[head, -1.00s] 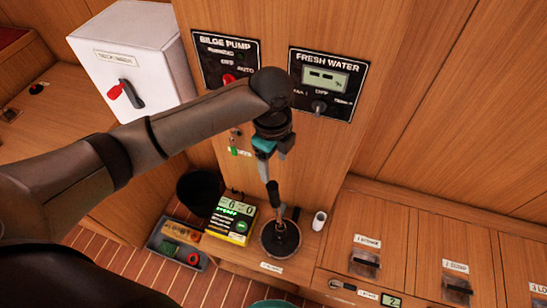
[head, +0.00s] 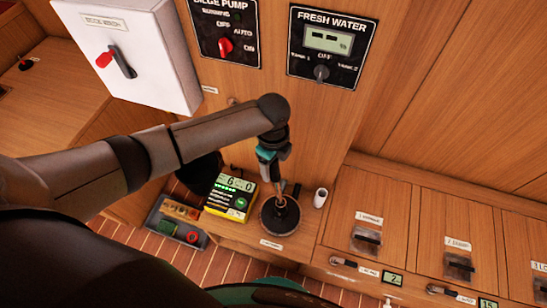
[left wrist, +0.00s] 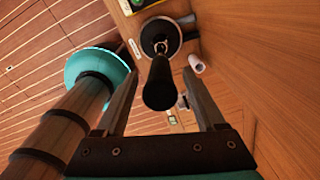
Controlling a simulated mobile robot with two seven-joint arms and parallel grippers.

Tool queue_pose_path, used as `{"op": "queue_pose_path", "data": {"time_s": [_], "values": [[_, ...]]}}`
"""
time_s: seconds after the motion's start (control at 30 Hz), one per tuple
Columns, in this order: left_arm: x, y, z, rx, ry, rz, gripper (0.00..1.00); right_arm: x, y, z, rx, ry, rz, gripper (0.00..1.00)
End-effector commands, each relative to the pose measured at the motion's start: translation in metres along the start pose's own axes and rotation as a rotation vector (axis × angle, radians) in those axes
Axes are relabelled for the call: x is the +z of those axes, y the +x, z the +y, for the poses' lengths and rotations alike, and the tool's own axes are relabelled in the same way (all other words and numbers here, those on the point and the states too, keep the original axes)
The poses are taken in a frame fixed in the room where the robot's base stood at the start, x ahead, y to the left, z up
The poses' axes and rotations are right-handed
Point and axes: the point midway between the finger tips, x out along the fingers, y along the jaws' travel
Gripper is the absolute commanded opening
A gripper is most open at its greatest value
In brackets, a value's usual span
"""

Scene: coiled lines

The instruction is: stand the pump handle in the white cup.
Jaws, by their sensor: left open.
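The pump handle (head: 281,201) is a dark rod standing upright in a round black pump base (head: 271,222) on the wooden ledge. My left gripper (head: 276,176) is open and points down just over it, hiding its upper end in the head view. In the left wrist view, the handle's black grip (left wrist: 158,86) lies between the two open fingers (left wrist: 161,78), with a gap on each side. The white cup (head: 320,197) stands right of the pump base and also shows in the left wrist view (left wrist: 195,63). My right gripper is not in view.
A yellow-edged display box (head: 231,195) stands left of the pump base. A low tray (head: 165,234) holds small items on the floor, near a black bucket (head: 199,173). Wooden locker lids with latches (head: 366,238) lie to the right. Panels cover the wall behind.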

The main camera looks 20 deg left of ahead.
Motion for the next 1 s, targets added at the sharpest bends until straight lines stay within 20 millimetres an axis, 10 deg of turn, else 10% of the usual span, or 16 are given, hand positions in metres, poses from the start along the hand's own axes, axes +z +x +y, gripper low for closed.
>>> {"op": "queue_pose_path", "data": {"time_s": [0.37, 1.0], "values": [[-0.0002, 0.0042, 0.0001, 0.000, 0.000, 0.000, 0.69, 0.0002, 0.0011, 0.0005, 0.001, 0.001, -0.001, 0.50], [-0.0001, 0.0038, -0.0001, 0.000, -0.001, 0.000, 0.00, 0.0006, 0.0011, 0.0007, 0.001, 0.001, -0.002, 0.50]]}}
